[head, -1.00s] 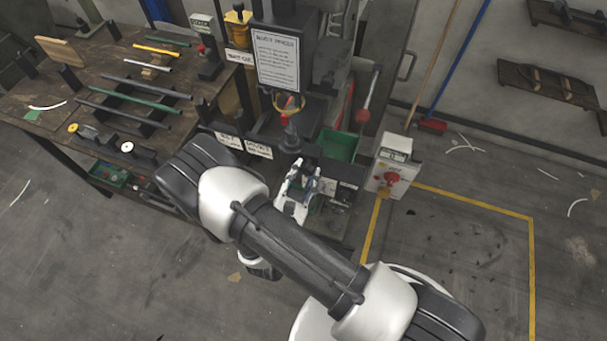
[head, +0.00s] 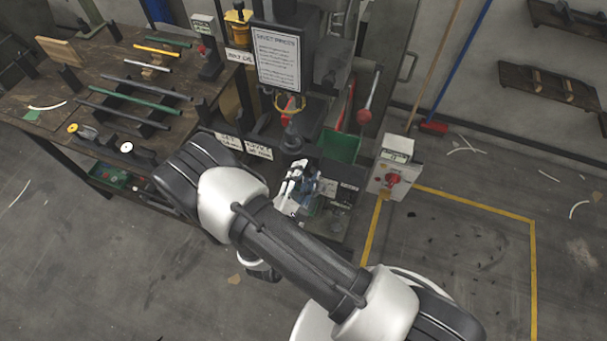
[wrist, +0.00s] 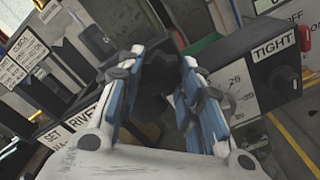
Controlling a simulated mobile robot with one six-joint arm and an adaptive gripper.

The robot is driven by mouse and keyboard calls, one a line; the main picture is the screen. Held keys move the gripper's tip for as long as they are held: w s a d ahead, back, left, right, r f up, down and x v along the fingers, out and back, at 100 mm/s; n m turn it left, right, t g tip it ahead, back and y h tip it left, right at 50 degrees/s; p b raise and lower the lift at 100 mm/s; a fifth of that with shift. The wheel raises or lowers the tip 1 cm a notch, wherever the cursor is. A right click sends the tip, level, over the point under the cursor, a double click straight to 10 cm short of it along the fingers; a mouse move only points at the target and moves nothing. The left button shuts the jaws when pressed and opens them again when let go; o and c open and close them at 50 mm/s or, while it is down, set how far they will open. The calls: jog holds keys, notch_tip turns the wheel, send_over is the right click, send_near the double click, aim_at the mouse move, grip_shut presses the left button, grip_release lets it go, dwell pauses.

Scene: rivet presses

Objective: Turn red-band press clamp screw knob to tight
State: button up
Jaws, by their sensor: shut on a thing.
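My gripper (head: 292,186) is at the front of the press in the head view. In the wrist view its blue-padded fingers (wrist: 160,100) stand on both sides of a dark, shadowed part (wrist: 158,75), which looks like the clamp screw knob. The gripper is shut on it; the fingers and shadow hide its shape and any pointer. A white TIGHT label (wrist: 273,47) is on a dark block to the right. The press (head: 290,70) carries a notice sheet, and a red and yellow ring part (head: 289,105) shows above my gripper.
A green bin (head: 340,146) and a grey control box with a red button (head: 392,178) stand right of the press. A bench (head: 60,105) with rods is at the left. A scale with numbers (wrist: 237,88) is close to the right finger.

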jog(key=o, duration=1.1)
jog(key=shift+c, duration=0.2)
jog(key=shift+s, duration=0.1)
jog(key=v, duration=1.1)
jog(key=shift+s+a, duration=0.15)
jog(key=shift+s, duration=0.25)
jog(key=shift+r, duration=0.1)
